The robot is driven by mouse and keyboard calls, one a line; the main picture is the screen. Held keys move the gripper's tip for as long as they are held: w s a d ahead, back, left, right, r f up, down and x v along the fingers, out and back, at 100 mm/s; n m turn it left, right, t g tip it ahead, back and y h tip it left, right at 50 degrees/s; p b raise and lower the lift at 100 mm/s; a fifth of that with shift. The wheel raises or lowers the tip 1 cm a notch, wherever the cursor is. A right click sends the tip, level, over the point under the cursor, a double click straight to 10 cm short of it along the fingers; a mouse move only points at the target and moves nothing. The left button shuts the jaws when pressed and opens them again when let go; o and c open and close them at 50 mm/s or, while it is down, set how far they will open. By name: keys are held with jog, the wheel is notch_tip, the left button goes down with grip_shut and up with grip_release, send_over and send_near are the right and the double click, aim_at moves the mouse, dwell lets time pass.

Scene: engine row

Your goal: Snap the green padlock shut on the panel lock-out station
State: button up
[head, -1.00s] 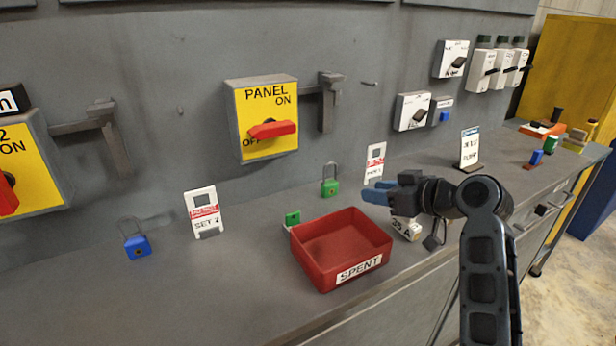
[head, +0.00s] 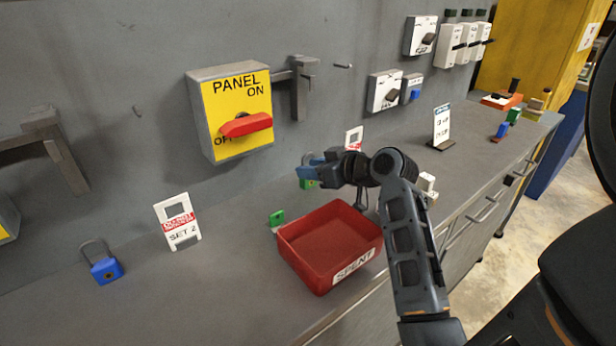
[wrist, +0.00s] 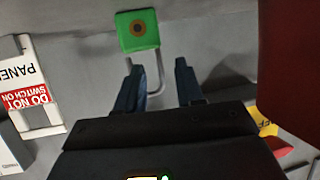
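The green padlock (head: 307,184) stands on the bench top below the panel, mostly hidden behind my gripper in the head view. In the wrist view the green padlock body (wrist: 137,30) lies just beyond the fingertips, with its metal shackle reaching back between the fingers. My gripper (wrist: 157,68) is open, with nothing clamped; its blue fingers (head: 308,168) are at the padlock in the head view. I cannot tell whether they touch it. The yellow panel box (head: 232,105) has a red handle (head: 246,124) and a grey bracket (head: 300,90) on its right.
A SET 2 tag (head: 178,222) and a blue padlock (head: 106,270) stand to the left. A PANEL tag (head: 353,138) stands behind my gripper.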

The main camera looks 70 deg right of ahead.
jog(key=shift+w+d+f, duration=0.2)
jog(key=shift+w+f, duration=0.05)
jog(key=shift+w, duration=0.2)
grip_shut()
dwell(1.1)
